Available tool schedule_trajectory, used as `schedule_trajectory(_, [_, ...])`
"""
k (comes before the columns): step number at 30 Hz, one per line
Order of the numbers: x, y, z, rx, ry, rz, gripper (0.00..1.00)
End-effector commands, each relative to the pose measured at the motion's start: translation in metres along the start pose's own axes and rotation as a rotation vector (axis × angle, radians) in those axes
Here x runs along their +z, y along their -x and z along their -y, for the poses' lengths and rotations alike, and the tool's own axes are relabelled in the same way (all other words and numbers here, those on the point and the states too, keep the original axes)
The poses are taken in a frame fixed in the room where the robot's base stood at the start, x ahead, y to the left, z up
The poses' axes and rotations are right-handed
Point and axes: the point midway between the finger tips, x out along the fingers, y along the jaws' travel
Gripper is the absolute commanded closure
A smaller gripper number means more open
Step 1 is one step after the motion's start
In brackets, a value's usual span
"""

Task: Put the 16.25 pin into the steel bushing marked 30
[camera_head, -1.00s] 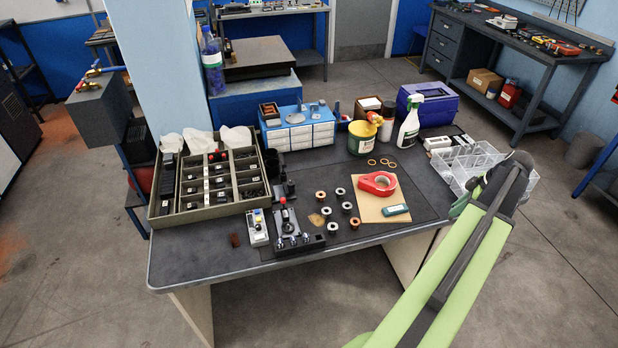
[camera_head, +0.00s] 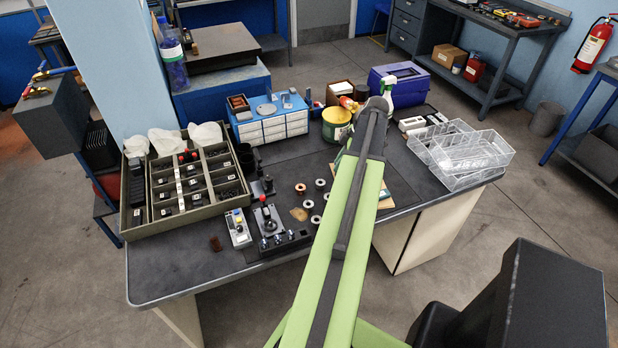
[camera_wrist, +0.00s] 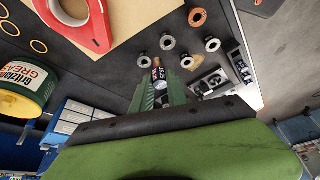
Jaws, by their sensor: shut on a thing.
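In the wrist view my gripper (camera_wrist: 158,92) is shut on a small dark pin (camera_wrist: 158,73) with a white marking too small to read. It is above the mat, at the bushings.
The yellow grease tub (camera_head: 336,124) stands behind. A sectioned tray (camera_head: 133,213) and lever fixture (camera_head: 268,222) are at left; clear bins (camera_head: 470,150) are at right.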

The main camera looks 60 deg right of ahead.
Motion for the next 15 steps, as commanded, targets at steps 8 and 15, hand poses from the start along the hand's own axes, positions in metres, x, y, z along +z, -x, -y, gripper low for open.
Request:
schedule_trajectory(8, [-0.062,-0.040,0.060,0.003,-0.004,0.000,1.00])
schedule_trajectory(15, [-0.076,-0.047,0.070,0.004,-0.009,-0.001,1.00])
